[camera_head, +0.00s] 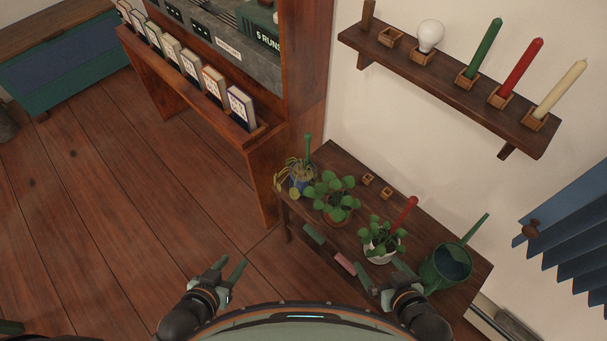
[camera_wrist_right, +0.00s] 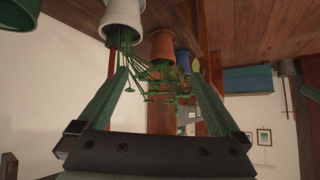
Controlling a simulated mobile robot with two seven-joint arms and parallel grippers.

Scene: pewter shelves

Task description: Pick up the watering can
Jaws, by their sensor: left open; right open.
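The watering can (camera_head: 449,268) is dark green with an open round top and a long thin part slanting up to the right. It stands at the right end of the low wooden table (camera_head: 470,292) in the head view. My right gripper (camera_head: 378,266) is open and empty at the table's front edge, just left of the can. My left gripper (camera_head: 228,265) is open and empty over the floor, well left of the table.
Potted plants stand on the table: a white pot (camera_head: 381,256) beside the can, a terracotta pot (camera_head: 338,214) and a blue pot (camera_head: 298,187). A wall shelf (camera_head: 440,92) with candles hangs above.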

